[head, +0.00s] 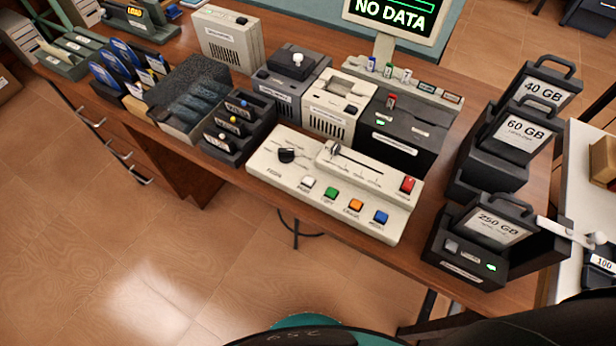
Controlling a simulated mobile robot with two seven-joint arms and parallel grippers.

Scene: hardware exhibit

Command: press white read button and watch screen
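A cream control panel (290,150) lies near the front edge of the wooden desk. The white button (308,182) is leftmost in its front row, beside green (331,193), orange (355,205) and blue (381,216) buttons. Their labels are too small to read surely. The panel also has a black knob (287,155), a slider (335,149) and a red switch (407,184). The screen (395,12) at the top reads "NO DATA"; its upper part is cut off. Neither of my grippers is in view, and nothing touches the white button.
A black dock holding a 250 GB cartridge (496,218) stands right of the panel, showing a green light. 60 GB (520,132) and 40 GB (543,92) cartridges stand behind. Drive boxes (335,106) line the panel's back. Floor (150,250) in front is clear.

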